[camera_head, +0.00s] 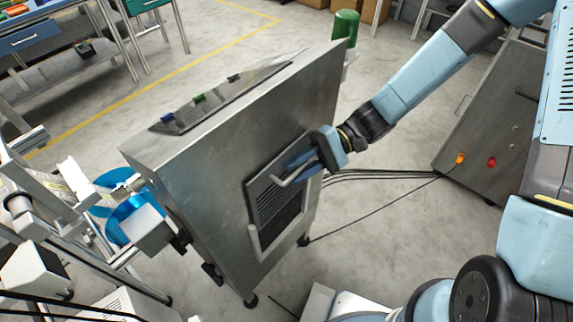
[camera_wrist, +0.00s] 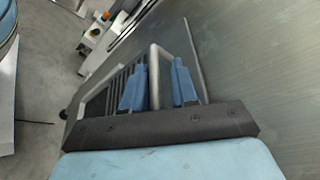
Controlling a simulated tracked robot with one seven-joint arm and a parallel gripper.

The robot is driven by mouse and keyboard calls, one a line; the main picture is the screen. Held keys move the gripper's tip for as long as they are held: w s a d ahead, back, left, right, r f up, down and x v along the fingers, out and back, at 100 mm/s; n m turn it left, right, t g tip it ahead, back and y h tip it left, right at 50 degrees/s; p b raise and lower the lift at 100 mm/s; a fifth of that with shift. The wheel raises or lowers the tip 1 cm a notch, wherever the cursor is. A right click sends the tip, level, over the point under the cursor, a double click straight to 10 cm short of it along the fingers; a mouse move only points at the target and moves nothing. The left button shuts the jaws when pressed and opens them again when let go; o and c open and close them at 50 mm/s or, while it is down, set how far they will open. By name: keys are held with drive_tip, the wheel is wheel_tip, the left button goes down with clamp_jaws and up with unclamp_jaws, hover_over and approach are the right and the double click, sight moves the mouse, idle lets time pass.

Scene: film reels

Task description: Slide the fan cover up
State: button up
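The fan cover (camera_head: 264,196) is a grey slatted panel on the side of a metal cabinet (camera_head: 205,180). A dark area shows below its slats, inside a light U-shaped frame (camera_head: 256,246). A pale bar handle (camera_head: 293,176) stands out from the cover. My gripper (camera_head: 300,162) is at this handle. In the wrist view, the two blue fingers of my gripper (camera_wrist: 158,88) are on either side of the handle (camera_wrist: 154,78), with a gap visible on the right finger's side. My fingers hide part of the cover's slats (camera_wrist: 110,98).
A control box (camera_head: 490,130) with orange and red buttons stands at the right, with black cables on the floor towards the cabinet. A machine with blue reels (camera_head: 135,220) is at the left. A green cylinder (camera_head: 345,27) is behind the cabinet.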

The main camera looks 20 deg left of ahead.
drive_tip(key=v, duration=1.2)
drive_tip(key=shift+w+d, duration=0.2)
drive_tip(key=shift+w, duration=0.1)
drive_tip(key=shift+r, duration=0.1)
drive_tip(key=w+d+r+m+t+h, duration=0.1)
drive_tip(key=d+r+t+h, duration=0.2)
drive_tip(key=d+r+t, duration=0.4)
drive_tip(key=w+d+r+m+t+h, duration=0.1)
drive_tip(key=d+r+t+h, duration=0.25)
drive_tip(key=d, duration=0.65)
drive_tip(key=s+d+r+m+t+h, duration=0.1)
drive_tip(key=s+d+r+t, duration=0.2)
drive_tip(key=d+r, duration=0.4)
drive_tip(key=s+d+r+m+t+h, duration=0.1)
drive_tip(key=s+d+r+t, duration=0.3)
drive_tip(key=d+r, duration=0.2)
drive_tip(key=shift+d+r+m+t+h, duration=0.3)
drive_tip(key=shift+d+r+t+h, duration=0.05)
drive_tip(key=shift+d, duration=0.05)
drive_tip(key=shift+a, duration=0.1)
